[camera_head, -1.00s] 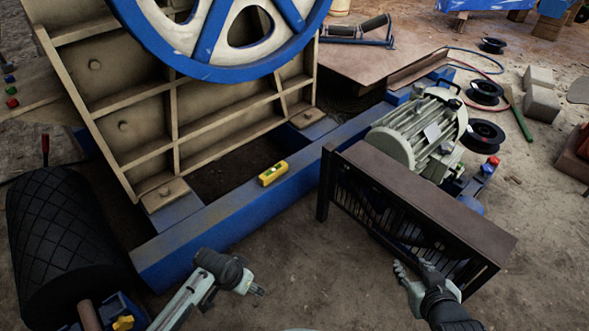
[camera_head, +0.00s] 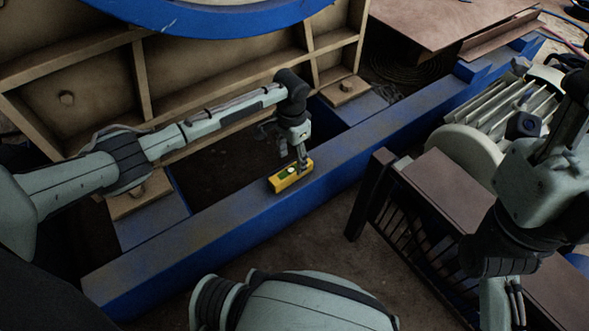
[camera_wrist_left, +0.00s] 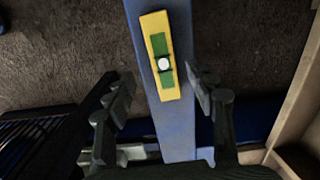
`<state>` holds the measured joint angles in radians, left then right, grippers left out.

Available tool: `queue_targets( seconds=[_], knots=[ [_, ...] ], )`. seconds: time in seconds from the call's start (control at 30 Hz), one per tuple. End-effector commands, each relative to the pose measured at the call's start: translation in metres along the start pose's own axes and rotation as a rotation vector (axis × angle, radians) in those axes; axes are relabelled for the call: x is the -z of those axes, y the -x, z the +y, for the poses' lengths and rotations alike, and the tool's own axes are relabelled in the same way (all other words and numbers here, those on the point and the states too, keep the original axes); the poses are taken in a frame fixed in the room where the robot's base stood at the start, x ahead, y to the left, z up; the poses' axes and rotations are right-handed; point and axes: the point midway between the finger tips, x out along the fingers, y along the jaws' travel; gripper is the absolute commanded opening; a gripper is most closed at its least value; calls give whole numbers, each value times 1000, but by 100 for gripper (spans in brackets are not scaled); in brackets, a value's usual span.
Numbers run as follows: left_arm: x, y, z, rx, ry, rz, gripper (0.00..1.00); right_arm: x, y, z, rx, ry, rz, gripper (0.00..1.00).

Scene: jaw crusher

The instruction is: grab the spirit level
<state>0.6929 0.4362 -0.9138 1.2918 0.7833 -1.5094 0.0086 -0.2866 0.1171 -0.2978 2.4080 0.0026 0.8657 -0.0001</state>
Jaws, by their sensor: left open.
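The yellow spirit level (camera_head: 283,183) with a green middle lies on the top of a blue beam (camera_head: 232,208). In the left wrist view the level (camera_wrist_left: 153,28) lies lengthwise along the beam, with a round white spot on its green part. My left gripper (camera_head: 301,163) is over the level, reaching down from above. In the wrist view its two fingers (camera_wrist_left: 161,88) are apart, one on each side of the level's near end, with gaps between them and it. My right arm shows at the right, but its jaws are not in view.
The tan ribbed crusher body (camera_head: 85,85) stands behind the beam, with a dark opening between them. A brown metal guard (camera_head: 455,190) and a ribbed motor (camera_head: 500,115) stand to the right of the level. A blue wheel rim (camera_head: 200,18) hangs over the top.

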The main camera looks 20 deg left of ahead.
Motion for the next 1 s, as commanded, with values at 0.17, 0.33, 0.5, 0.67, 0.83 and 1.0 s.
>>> queue_targets(
  seconds=[0.17, 0.33, 0.5, 0.67, 0.83, 1.0],
  knots=[
    [1, -25, -1, 0, -1, 0, 55, -4, 2, -1, 27, 4, 17, 40],
    [2, -51, -5, -1, -1, 1, 55, -6, 0, -4, 65, 12, 43, 40],
    [2, -63, -5, 0, -1, 2, 55, -7, -3, -4, 81, 16, 51, 40],
    [2, -63, -5, 0, -1, 3, 55, -7, -4, -4, 82, 16, 51, 40],
    [2, -63, -5, 0, -1, 3, 43, -8, -4, -4, 82, 16, 50, 40],
    [2, -63, -5, 0, -1, 3, 22, -8, -4, -4, 82, 17, 50, 40]
  ],
)
